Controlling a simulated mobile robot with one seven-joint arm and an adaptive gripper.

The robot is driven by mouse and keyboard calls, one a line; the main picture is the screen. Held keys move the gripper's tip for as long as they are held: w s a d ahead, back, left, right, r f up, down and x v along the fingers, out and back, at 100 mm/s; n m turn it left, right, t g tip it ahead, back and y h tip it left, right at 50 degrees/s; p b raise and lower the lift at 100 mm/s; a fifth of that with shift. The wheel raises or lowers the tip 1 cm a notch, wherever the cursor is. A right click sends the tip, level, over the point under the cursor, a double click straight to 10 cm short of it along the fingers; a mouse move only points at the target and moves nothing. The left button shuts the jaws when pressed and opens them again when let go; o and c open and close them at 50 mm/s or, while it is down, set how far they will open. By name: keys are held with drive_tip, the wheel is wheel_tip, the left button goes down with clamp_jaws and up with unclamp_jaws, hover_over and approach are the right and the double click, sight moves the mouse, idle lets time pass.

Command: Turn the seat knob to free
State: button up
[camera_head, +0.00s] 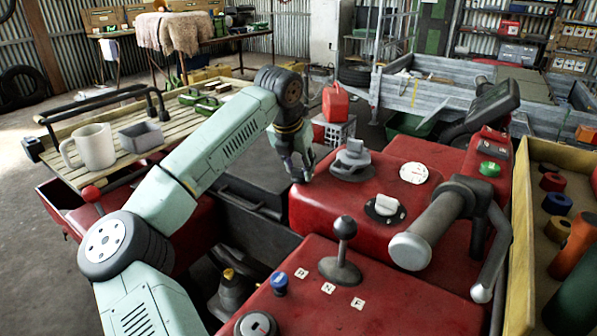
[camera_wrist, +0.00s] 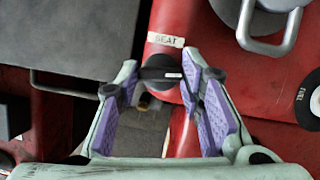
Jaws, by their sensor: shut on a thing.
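The seat knob (camera_wrist: 155,74) is a black bar-shaped knob with a white mark at its right part, on the side of the red body below a white SEAT label (camera_wrist: 166,40). In the wrist view the bar lies roughly level across the picture. My gripper (camera_wrist: 162,72) has its purple-padded fingers on either side of it and is shut on the knob. In the head view my gripper (camera_head: 301,171) points down at the left edge of the red body, and the knob is hidden there.
The red quad body (camera_head: 412,150) carries a grey cap (camera_head: 351,160), a gear lever (camera_head: 344,245) and a handlebar grip (camera_head: 425,232) to the right of my gripper. A slatted rack with a mug (camera_head: 93,147) is on the left. A dark seat (camera_wrist: 75,35) lies beside the knob.

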drive_tip(key=n+b, duration=0.1)
drive_tip(key=n+y+b, duration=0.1)
drive_tip(key=n+b, duration=0.1)
drive_tip(key=shift+d+f+n+t+b, duration=0.1)
drive_tip(key=shift+f+n+t+b, duration=0.1)
drive_tip(key=shift+n+t+b, duration=0.1)
drive_tip(key=n+y+b, duration=0.2)
drive_tip(key=n+b, duration=0.1)
drive_tip(key=n, duration=0.1)
drive_tip(key=shift+d+r+n, duration=0.1)
drive_tip(key=shift+d+n, duration=0.05)
drive_tip(key=shift+n, duration=0.15)
drive_tip(key=n, duration=0.2)
drive_tip(key=n+g+y+b, duration=0.1)
drive_tip(key=n, duration=0.1)
drive_tip(key=shift+d+r+y, duration=0.1)
drive_tip(key=shift+r+y, duration=0.05)
drive_tip(key=shift+y, duration=0.15)
drive_tip(key=shift+w+n+g+y, duration=0.1)
drive_tip(key=shift+n+g+y, duration=0.4)
drive_tip(key=shift+n, duration=1.2)
drive_tip(key=o, duration=1.2)
drive_tip(key=shift+c, duration=0.2)
